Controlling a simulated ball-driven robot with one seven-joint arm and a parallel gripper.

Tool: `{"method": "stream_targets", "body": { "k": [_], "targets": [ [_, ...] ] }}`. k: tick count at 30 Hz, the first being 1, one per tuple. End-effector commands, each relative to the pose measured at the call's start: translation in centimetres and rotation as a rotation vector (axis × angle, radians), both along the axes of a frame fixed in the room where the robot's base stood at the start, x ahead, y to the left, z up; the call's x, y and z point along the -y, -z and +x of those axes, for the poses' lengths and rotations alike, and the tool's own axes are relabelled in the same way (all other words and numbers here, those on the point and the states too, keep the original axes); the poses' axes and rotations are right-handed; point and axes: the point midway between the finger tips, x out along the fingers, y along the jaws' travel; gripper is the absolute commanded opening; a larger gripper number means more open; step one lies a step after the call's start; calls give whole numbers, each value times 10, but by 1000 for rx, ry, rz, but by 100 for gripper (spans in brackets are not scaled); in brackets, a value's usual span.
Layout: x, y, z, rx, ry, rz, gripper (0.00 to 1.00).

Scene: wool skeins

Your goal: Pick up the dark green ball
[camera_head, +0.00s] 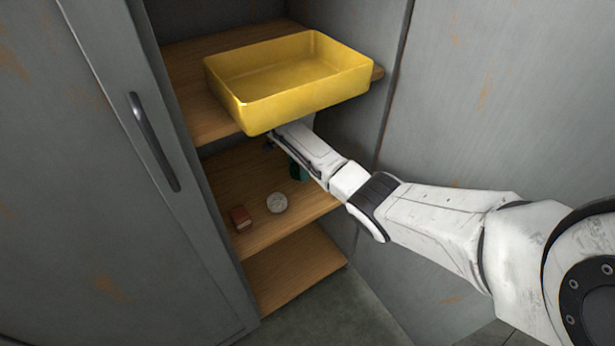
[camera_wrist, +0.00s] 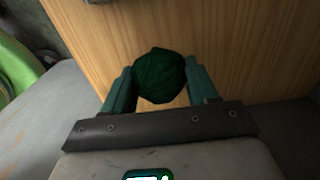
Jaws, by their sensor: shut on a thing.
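The dark green ball (camera_wrist: 160,73) sits between the teal fingers of my gripper (camera_wrist: 159,88) in the wrist view, with a finger against each side. My gripper is shut on it. Wooden shelf board fills the view behind the ball; I cannot tell whether the ball touches it. In the head view my gripper (camera_head: 272,142) reaches into the cabinet under the yellow tray, and the ball cannot be clearly made out there.
A yellow tray (camera_head: 245,109) stands on the shelf above my gripper. On the middle shelf (camera_head: 235,180) are a whitish ball (camera_head: 277,202), a small red block (camera_head: 240,217) and a green thing (camera_head: 298,171) partly hidden by my arm. The grey cabinet door (camera_head: 110,150) stands at left.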

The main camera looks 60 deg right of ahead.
Motion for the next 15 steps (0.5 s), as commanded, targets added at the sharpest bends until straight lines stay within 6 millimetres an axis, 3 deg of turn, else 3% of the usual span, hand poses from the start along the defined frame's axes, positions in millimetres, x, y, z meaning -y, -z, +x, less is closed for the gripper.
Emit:
{"method": "stream_targets", "body": {
  "k": [15],
  "targets": [
    [3, 4, 52, 1, -1, -2, 29]
  ]
}}
